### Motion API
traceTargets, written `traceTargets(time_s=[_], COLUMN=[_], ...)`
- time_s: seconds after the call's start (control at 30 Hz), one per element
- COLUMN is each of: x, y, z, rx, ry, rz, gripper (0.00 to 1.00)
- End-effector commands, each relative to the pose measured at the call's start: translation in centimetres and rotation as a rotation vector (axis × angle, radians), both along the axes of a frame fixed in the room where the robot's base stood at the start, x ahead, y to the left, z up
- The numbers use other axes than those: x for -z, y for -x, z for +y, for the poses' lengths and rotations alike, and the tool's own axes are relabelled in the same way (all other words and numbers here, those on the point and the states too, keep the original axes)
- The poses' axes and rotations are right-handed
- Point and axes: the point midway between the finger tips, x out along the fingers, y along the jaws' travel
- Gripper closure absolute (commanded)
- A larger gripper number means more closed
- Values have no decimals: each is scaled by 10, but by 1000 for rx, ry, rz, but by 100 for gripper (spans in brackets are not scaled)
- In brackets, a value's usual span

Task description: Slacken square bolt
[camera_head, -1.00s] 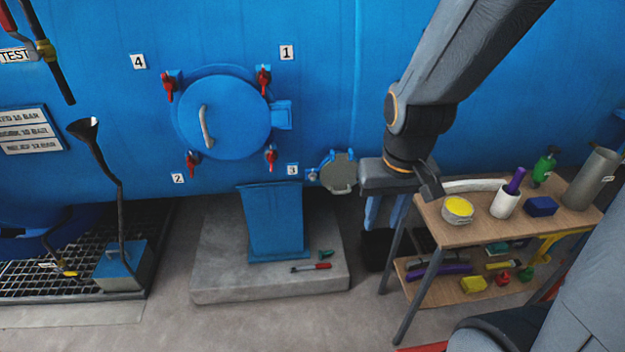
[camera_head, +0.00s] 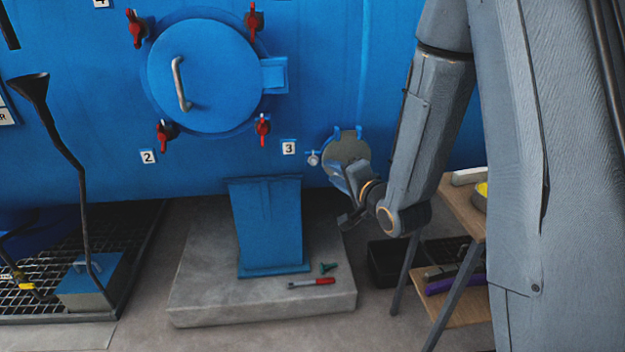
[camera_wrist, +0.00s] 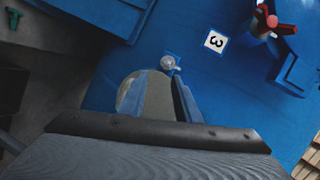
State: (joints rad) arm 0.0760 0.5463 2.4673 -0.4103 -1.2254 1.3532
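A blue round door (camera_head: 203,75) with red clamps is up and left; one red clamp (camera_head: 262,128) is near label 3 (camera_head: 289,147). A wooden bench (camera_head: 458,205) is right.

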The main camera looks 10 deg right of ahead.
Motion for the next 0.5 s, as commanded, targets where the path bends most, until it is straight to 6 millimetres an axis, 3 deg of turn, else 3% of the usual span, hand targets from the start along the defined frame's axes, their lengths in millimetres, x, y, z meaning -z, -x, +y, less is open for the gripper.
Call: traceTargets(time_s=[0.03,0.2,0.37,0.5], x=[14,15,13,11], y=[-5,-10,-11,-24], z=[4,13,16,22], rx=[-5,-30,-42,-44], ry=[-74,-265,-331,-334], rz=[-26,-97,-118,-121], gripper=[70,70,70,70])
